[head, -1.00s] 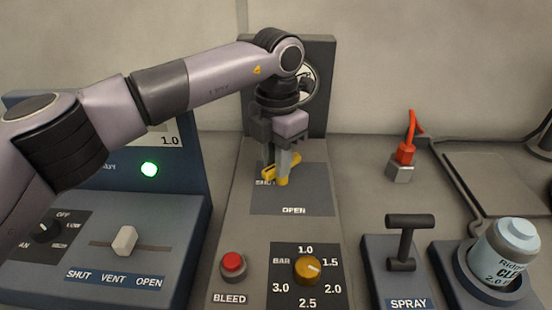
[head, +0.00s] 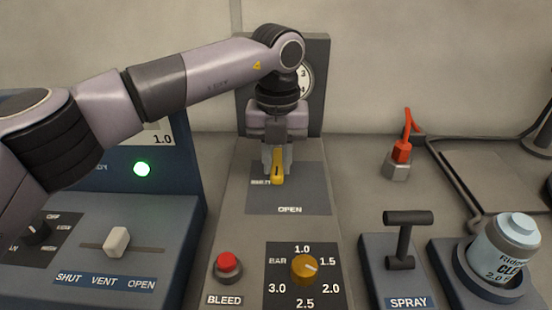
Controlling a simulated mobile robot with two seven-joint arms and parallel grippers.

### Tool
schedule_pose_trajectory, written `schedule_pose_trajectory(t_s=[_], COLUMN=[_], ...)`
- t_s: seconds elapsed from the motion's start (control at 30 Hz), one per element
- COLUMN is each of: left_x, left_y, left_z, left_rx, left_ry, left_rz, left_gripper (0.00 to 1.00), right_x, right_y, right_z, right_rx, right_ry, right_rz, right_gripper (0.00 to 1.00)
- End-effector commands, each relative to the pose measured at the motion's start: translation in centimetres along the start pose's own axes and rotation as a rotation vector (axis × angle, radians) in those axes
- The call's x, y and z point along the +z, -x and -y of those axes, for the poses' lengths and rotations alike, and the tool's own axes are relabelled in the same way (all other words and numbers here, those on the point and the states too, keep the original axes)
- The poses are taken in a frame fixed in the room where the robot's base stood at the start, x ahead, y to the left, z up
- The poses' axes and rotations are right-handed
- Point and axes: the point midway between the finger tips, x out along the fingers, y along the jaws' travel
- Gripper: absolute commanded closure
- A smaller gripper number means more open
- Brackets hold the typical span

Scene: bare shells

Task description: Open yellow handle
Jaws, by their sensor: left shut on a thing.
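The yellow handle (head: 278,168) is on the grey panel in the middle of the head view. It points toward the front, toward the word OPEN on the dark label plate (head: 289,204). The word SHUT shows partly at its left. My left gripper (head: 277,162) comes down from above and is shut on the yellow handle, with its fingers on both sides. The handle's pivot is hidden by the fingers. My right gripper is not in view.
In front are a red BLEED button (head: 227,265) and an amber BAR knob (head: 305,268). A SPRAY lever (head: 404,238) and a bottle (head: 507,250) stand at right. A red-handled valve (head: 401,155) is behind them. A gauge (head: 306,78) is partly hidden behind my arm.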

Motion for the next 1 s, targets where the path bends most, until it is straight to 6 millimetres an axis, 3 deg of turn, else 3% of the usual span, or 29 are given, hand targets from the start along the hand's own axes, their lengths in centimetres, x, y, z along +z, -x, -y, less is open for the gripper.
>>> schedule_pose_trajectory(t_s=[0.63, 0.67, 0.7, 1.0], left_x=[0.11, 0.11, 0.1, 0.05], left_y=[0.18, 0.18, 0.17, 0.14], left_z=[0.04, 0.04, 0.04, 0.04], left_rx=[-0.002, -0.002, -0.002, -0.001], left_ry=[0.05, 0.051, 0.05, 0.047], left_rz=[0.004, 0.004, 0.004, 0.002], left_gripper=[1.0, 0.67, 0.54, 0.51], right_x=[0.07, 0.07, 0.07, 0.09], right_y=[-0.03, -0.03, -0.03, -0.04], right_z=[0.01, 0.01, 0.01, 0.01], right_rx=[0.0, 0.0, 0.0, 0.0], right_ry=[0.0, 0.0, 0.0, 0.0], right_rz=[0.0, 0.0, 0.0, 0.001], right_gripper=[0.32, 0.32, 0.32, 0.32])
